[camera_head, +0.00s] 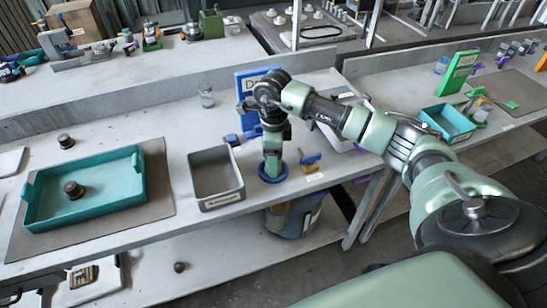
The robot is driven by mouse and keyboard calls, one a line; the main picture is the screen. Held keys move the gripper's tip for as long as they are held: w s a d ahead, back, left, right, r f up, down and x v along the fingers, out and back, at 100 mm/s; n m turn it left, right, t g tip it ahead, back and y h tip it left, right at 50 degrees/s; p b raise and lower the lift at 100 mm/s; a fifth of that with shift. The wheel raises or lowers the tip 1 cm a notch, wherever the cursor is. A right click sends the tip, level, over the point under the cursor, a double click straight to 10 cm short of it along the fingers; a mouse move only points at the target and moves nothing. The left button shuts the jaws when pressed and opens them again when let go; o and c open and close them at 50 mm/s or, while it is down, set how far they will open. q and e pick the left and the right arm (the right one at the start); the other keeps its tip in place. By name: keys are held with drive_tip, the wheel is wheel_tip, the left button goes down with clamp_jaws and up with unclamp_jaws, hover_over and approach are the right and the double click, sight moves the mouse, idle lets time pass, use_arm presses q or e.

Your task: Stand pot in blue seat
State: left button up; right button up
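The blue seat (265,179) is a round blue ring on the middle table, right of a grey bin. My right arm comes in from the right and bends down over it. My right gripper (272,164) points straight down at the seat, with its lower end at or just above the ring. The fingers are too small and dark to tell whether they are open or hold a pot. A dark, squat, knob-like piece (74,189) sits in the teal tray, and a similar piece (66,141) stands behind the tray; I cannot tell if either is a pot. My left gripper is not in view.
The teal tray (120,206) lies on a brown mat at left. The grey bin (220,202) stands close left of the seat. A yellow-and-blue piece (309,160) lies just right of it. A blue panel (244,86) and glass jar (207,96) stand behind.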

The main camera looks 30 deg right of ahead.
drive_tip(key=shift+r, duration=0.1)
drive_tip(key=shift+r, duration=0.2)
wheel_tip(320, 180, up, 11)
drive_tip(key=b, duration=0.3)
drive_tip(key=shift+f, duration=0.2)
drive_tip(key=shift+r, duration=0.55)
